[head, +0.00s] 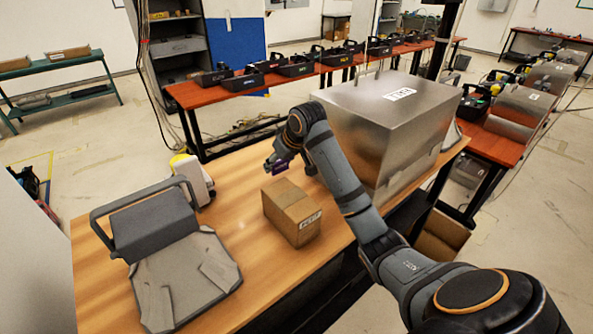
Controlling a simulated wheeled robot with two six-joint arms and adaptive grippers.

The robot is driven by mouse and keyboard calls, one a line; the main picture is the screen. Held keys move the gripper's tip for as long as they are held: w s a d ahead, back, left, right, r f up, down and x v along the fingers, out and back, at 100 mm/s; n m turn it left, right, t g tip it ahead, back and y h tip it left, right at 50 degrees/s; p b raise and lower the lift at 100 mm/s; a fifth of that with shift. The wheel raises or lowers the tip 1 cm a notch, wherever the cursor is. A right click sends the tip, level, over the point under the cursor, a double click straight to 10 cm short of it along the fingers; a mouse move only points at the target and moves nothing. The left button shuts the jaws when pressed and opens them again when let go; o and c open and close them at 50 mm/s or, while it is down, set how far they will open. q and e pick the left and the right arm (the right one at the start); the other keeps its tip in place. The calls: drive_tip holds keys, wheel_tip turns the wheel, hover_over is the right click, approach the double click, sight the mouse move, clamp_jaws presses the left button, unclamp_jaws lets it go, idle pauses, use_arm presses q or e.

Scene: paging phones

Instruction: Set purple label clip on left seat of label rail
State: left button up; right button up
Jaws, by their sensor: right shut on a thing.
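My right gripper (275,161) is in the middle of the view, above the far part of the wooden table, and is shut on the purple label clip (281,168). The clip is small and dark purple, and shows just below the fingers. I cannot tell whether it touches anything below it. The label rail and its left seat cannot be made out; my right arm covers part of the table there. My left gripper is not in view.
A cardboard box (291,211) stands on the table (248,233) in front of the gripper. A large metal case (391,128) stands to the right, close to my arm.

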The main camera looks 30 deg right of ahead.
drive_tip(key=w+d+f, duration=0.1)
drive_tip(key=d+f, duration=0.1)
drive_tip(key=w+d+f+p, duration=0.1)
drive_tip(key=d+f, duration=0.1)
drive_tip(key=w+d+f, duration=0.2)
drive_tip(key=shift+d+f+p, duration=0.3)
drive_tip(key=shift+d+p, duration=0.1)
drive_tip(key=shift+w+d+f, duration=0.15)
drive_tip(key=shift+w+f, duration=0.05)
drive_tip(key=shift+f, duration=0.1)
wheel_tip(320, 180, down, 3)
drive_tip(key=shift+d+f+p, duration=0.1)
drive_tip(key=shift+d+p, duration=0.05)
drive_tip(key=shift+p, duration=0.65)
drive_tip(key=shift+f, duration=0.15)
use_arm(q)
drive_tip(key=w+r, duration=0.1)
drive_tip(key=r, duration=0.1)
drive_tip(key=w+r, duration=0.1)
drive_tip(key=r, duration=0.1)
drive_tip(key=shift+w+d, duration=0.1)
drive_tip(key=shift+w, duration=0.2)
use_arm(e)
drive_tip(key=shift+f, duration=0.1)
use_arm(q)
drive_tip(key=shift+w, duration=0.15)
use_arm(e)
drive_tip(key=o, duration=0.9)
drive_tip(key=shift+o, duration=0.2)
